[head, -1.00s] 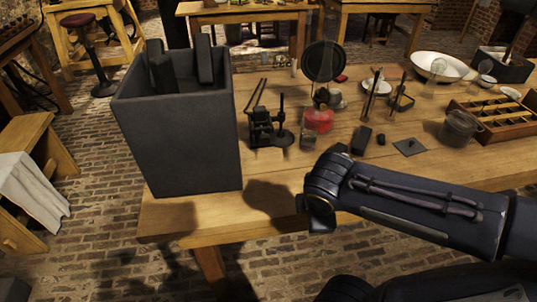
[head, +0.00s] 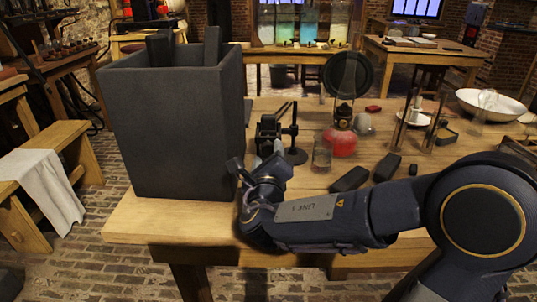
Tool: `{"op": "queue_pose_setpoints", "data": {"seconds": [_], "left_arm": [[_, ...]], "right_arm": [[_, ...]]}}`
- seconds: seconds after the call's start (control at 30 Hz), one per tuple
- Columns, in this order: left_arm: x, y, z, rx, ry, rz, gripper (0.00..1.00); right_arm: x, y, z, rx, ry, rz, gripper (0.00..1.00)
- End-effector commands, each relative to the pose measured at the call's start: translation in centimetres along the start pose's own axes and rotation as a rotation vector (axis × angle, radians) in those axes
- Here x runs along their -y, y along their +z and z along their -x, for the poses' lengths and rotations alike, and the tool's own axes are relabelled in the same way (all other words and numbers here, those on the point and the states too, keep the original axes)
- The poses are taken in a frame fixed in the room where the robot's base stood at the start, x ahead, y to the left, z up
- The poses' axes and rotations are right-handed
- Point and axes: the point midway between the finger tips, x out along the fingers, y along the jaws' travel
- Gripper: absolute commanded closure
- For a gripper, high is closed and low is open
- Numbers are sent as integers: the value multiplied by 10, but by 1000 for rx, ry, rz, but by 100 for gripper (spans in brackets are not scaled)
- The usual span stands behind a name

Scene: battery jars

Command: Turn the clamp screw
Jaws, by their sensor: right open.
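A small black metal stand with an upright post (head: 293,128) and a dark clamp-like block (head: 268,132) is on the wooden table, right of the big grey box. The clamp screw itself is too small and dark to single out. My right gripper (head: 238,172) is at the near end of the table, close to the box's right side and in front of the stand. It is open, with nothing seen between its fingers. My right wrist hides the stand's lower front. I cannot tell whether the gripper touches the box. My left gripper is out of view.
The tall grey box (head: 175,130) holds dark slabs. A red-based lamp (head: 340,142), a glass jar (head: 321,155), dark blocks (head: 349,179) and a white bowl (head: 492,104) stand to the right. Bare tabletop (head: 150,222) lies in front of the box.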

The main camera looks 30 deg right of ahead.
Motion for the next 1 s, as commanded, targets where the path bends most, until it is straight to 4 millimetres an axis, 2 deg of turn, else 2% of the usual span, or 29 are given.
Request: {"op": "queue_pose_setpoints", "data": {"seconds": [0.1,0.23,0.57,0.9,1.0], "left_arm": [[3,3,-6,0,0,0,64],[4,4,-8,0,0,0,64],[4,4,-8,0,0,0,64],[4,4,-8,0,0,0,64],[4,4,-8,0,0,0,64]], "right_arm": [[-1,-2,-18,-1,-2,-1,47],[0,-2,-30,-2,-1,-1,47],[0,-1,-35,-1,0,-3,47],[0,-1,-35,-1,0,-3,90],[0,-1,-35,-1,0,-4,92]]}}
